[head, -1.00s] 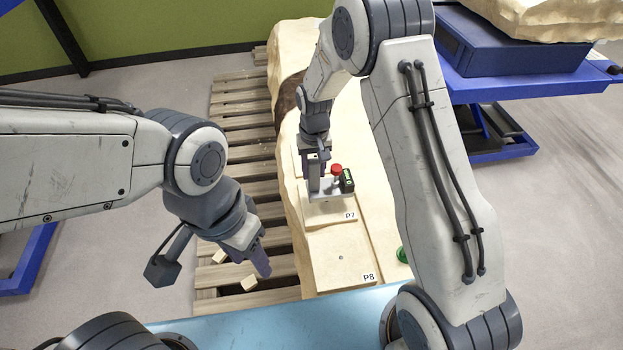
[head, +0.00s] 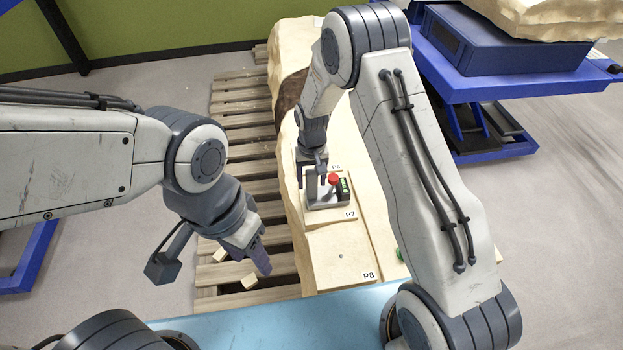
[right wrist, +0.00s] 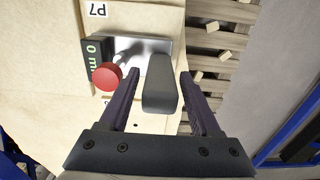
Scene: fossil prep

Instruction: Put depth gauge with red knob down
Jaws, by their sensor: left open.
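The depth gauge (head: 326,201) has a metal base, a red knob (head: 334,179), a dark display with green digits and a dark grey handle. It sits upright on the pale slab by the P7 label. In the right wrist view the handle (right wrist: 160,90) stands between the fingers of my right gripper (right wrist: 158,74), with gaps on both sides. That gripper is open, above the gauge at its left in the head view. My left gripper (head: 262,262) is open and empty over the pallet, left of the slab.
The slab carries labels P6, P7 (head: 350,214) and P8 (head: 369,275). It lies on a slatted wooden pallet (head: 240,115) with small wood blocks. A green round object (head: 399,254) is partly hidden by my right arm. A blue lift table (head: 520,90) stands at back right.

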